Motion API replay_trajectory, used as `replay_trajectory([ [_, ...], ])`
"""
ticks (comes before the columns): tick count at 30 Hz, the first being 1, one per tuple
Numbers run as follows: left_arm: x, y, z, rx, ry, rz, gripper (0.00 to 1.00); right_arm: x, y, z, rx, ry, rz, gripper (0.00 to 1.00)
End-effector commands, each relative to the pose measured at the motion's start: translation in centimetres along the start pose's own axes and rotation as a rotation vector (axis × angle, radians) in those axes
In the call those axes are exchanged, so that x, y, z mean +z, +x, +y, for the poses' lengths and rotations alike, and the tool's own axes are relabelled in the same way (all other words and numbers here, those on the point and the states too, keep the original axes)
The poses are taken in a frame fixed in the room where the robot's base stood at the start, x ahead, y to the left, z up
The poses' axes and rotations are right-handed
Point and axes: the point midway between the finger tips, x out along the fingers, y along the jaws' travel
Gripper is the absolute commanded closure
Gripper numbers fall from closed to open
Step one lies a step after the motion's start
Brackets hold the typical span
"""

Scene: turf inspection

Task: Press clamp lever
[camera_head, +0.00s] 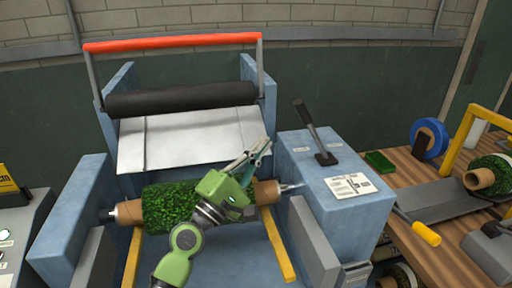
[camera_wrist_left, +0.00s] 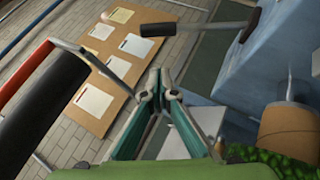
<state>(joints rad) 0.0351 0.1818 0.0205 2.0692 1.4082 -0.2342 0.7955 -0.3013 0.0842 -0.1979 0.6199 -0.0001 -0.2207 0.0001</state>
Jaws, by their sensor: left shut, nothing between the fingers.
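The clamp lever (camera_head: 308,120) is a black handle rising from a slotted plate on top of the blue side housing (camera_head: 352,205), leaning up and left. In the left wrist view a dark handle on a metal rod (camera_wrist_left: 170,29), likely this lever, shows beyond the fingers. My left gripper (camera_head: 262,150) is green with its fingers together and empty. It is above the right end of the turf roll (camera_head: 168,207), left of the lever and apart from it. In the left wrist view its fingertips (camera_wrist_left: 160,90) meet. My right gripper is not in view.
A red crossbar (camera_head: 170,41) and a black roller (camera_head: 180,98) span the machine behind my gripper. A label card (camera_head: 350,186) lies on the housing. A wooden bench (camera_head: 415,172) at right holds a blue reel (camera_head: 428,139) and a yellow-handled frame (camera_head: 462,140).

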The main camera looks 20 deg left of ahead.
Motion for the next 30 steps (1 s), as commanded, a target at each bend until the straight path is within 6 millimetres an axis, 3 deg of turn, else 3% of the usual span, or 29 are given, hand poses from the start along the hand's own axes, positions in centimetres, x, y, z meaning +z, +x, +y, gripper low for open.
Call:
replay_trajectory([
  [1,0.2,1.5,0.5,0.002,-0.003,-0.001,1.0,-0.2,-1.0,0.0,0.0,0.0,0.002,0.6],
  [6,0.2,5.1,0.4,0.001,-0.002,-0.001,1.0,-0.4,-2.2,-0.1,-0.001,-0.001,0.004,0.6],
  [12,2.0,7.1,0.3,0.0,-0.003,-0.001,1.0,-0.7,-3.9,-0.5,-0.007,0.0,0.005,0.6],
  [30,2.9,7.9,0.0,-0.002,0.002,-0.001,1.0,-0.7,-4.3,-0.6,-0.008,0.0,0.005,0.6],
])
